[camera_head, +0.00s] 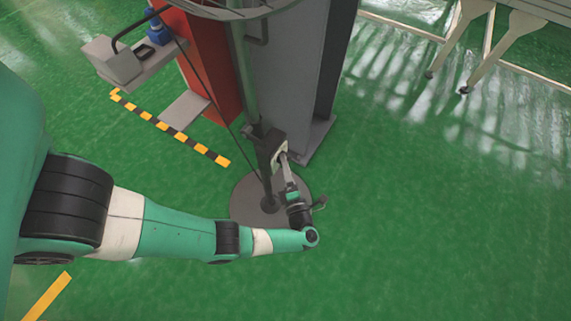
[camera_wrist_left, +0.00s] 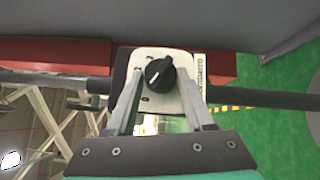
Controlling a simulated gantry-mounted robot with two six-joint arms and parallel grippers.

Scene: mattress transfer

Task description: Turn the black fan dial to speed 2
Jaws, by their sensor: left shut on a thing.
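The black fan dial (camera_wrist_left: 160,74) sits on a white plate (camera_wrist_left: 178,97) on the fan's control box. A pale pointer mark on the dial slants to the lower left in the left wrist view; the plate's speed marks are too small to read. My left gripper (camera_wrist_left: 161,82) has its two fingers on either side of the dial and is shut on it. In the head view my left gripper (camera_head: 284,162) reaches up to the control box (camera_head: 266,150) on the fan pole, and the dial is hidden there. My right gripper is not in view.
The fan pole (camera_head: 240,70) rises from a round grey base (camera_head: 241,200), with the fan cage (camera_head: 220,10) at the top edge. A red and grey cabinet (camera_head: 290,70) stands close behind. Green floor (camera_head: 430,220) is clear to the right.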

